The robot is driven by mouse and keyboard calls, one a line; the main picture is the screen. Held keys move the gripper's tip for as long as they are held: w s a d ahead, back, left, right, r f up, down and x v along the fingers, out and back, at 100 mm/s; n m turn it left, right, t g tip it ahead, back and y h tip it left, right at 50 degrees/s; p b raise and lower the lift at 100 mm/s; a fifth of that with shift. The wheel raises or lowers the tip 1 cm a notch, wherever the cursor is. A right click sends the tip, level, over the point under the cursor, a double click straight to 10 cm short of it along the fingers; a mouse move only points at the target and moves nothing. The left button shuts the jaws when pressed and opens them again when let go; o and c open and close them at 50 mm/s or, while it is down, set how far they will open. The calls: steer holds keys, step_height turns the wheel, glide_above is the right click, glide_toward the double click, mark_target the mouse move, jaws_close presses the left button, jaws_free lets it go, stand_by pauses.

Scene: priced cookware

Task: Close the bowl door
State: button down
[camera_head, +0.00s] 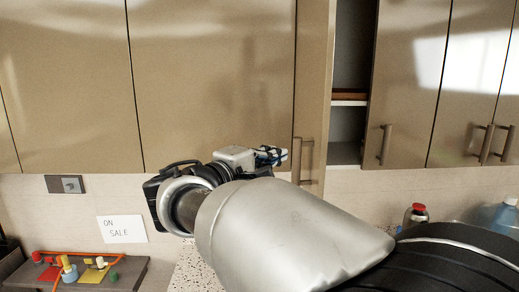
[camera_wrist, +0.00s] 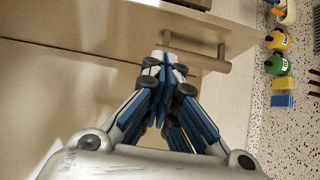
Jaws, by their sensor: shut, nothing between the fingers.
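The open cabinet door (camera_head: 313,75) stands swung outward, seen nearly edge-on, with a bar handle (camera_head: 308,160) near its bottom. To its right is the open compartment (camera_head: 347,125), with a brown item (camera_head: 350,94) on its white shelf; I cannot tell whether it is a bowl. My gripper (camera_head: 272,155) is shut and empty, just left of the handle in the head view. In the wrist view, my closed fingertips (camera_wrist: 165,65) are close to the handle (camera_wrist: 195,50) and the door panel (camera_wrist: 215,30). I cannot tell whether they touch.
Shut cabinet doors (camera_head: 210,70) lie to the left, and more doors (camera_head: 405,75) to the right. Below are an "ON SALE" sign (camera_head: 122,229), a shelf with colored items (camera_head: 75,270), and a red-capped bottle (camera_head: 416,214). Several items stand on the speckled counter (camera_wrist: 290,130).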

steer(key=p, duration=0.2)
glide_toward(316, 142)
steer(key=w+a, duration=0.1)
steer(key=w, duration=0.2)
steer(key=d, duration=0.3)
steer(key=shift+w+d+r, duration=0.1)
steer(key=shift+w+d, duration=0.05)
steer(key=shift+d, duration=0.25)
steer(key=shift+w, duration=0.1)
steer(key=shift+d+b, duration=0.1)
steer(key=shift+b, duration=0.2)
